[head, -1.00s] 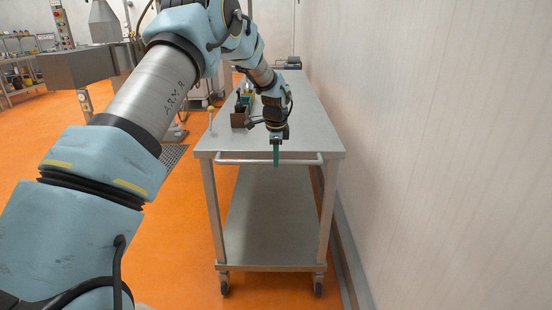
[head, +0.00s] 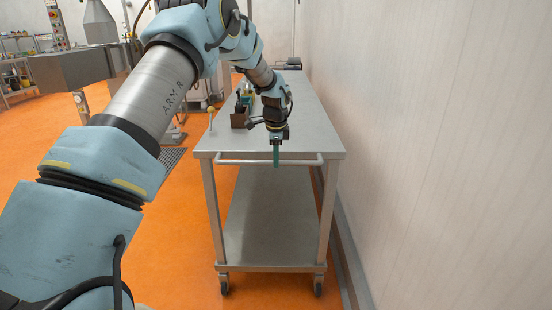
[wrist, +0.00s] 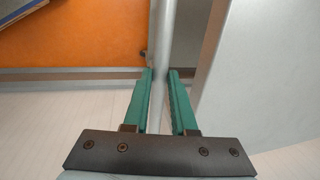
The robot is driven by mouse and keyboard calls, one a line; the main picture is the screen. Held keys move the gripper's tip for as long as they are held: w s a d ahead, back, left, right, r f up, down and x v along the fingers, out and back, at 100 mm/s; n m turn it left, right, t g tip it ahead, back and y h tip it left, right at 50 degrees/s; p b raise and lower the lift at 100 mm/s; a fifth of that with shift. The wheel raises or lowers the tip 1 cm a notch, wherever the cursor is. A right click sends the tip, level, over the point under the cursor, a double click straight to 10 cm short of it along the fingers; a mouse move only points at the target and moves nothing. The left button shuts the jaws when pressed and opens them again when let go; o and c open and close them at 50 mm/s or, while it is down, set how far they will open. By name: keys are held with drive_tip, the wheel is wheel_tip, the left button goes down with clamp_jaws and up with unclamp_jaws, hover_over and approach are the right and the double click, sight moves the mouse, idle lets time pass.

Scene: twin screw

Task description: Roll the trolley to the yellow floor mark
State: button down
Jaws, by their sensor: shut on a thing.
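The trolley is a steel table on castors; its top (head: 312,130) and lower shelf (head: 265,225) show in the head view. Its handle bar (head: 302,162) runs across the near end. My gripper (head: 276,158) points down at the middle of this bar and is shut on it. In the wrist view the bar (wrist: 162,35) passes between the two green fingers of my gripper (wrist: 160,80). No yellow floor mark shows in either view.
A pale wall (head: 430,150) runs close along the trolley's right side. A brown box (head: 239,117) and small items stand on the top. Orange floor (head: 40,155) is open on the left. A steel machine (head: 75,72) and a floor grating (head: 172,158) lie further left.

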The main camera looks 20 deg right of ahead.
drive_tip(key=c, duration=0.7)
unclamp_jaws()
drive_tip(key=shift+c, duration=0.2)
wheel_tip(320, 180, up, 11)
drive_tip(key=s+b, duration=0.2)
drive_tip(key=shift+a+f, duration=0.2)
drive_tip(key=shift+a, duration=0.2)
